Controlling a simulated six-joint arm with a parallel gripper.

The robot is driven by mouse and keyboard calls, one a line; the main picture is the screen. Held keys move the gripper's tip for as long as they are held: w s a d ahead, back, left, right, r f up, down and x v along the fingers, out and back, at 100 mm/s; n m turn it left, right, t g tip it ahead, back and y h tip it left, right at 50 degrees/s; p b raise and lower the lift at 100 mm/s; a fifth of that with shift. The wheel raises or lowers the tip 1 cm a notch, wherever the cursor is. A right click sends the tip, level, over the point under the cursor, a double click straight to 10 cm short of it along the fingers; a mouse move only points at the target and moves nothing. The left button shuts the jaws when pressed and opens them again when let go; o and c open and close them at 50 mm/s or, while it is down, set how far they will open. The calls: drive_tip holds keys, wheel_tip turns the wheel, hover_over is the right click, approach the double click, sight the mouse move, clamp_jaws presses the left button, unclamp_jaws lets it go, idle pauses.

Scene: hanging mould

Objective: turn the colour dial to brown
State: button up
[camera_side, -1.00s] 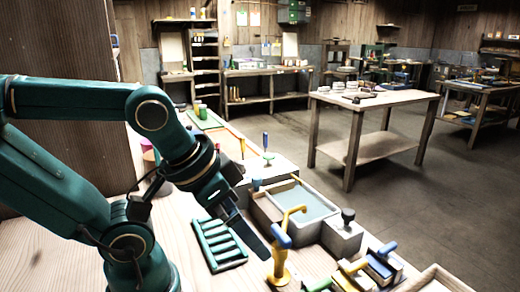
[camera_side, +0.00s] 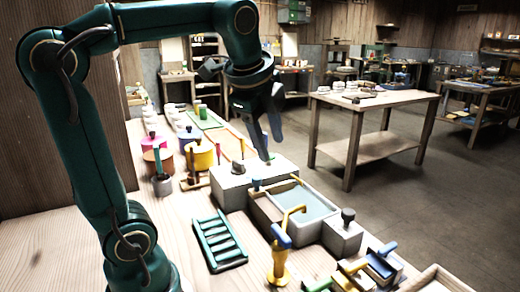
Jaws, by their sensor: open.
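My gripper (camera_side: 271,148) is open and points down over the pale box (camera_side: 232,183) beside the water trough. The fingers are close to the box's top, around where a small upright lever with a blue handle stood; the gripper now hides most of it. I cannot tell whether the fingers touch it. An upright stick with an orange-red top (camera_side: 242,147) stands just left of the fingers. I cannot make out a colour dial with brown on it for certain.
The trough (camera_side: 268,210) and a yellow tap with blue handle (camera_side: 281,245) stand in front of the box. A green rack (camera_side: 219,240) lies on the bench. Coloured pots, one yellow (camera_side: 199,156), stand at the left. Blue- and yellow-handled tools (camera_side: 380,265) lie front right.

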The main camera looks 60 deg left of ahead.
drive_tip(key=w+a+m+g+y, duration=0.1)
drive_tip(key=w+a+m, duration=0.1)
drive_tip(key=w+a, duration=0.3)
drive_tip(key=m+g, duration=0.1)
drive_tip(key=g, duration=0.3)
approach(238, 162)
drive_tip(key=f, duration=0.2)
drive_tip(key=a+f, duration=0.1)
drive_tip(key=shift+w+f+n+g, duration=0.1)
drive_tip(key=shift+f+n+g, duration=0.2)
drive_tip(key=shift+f+n, duration=0.1)
drive_tip(key=shift+a+f, duration=0.15)
drive_tip(key=shift+f, duration=0.1)
drive_tip(key=shift+x, duration=2.15)
clamp_jaws()
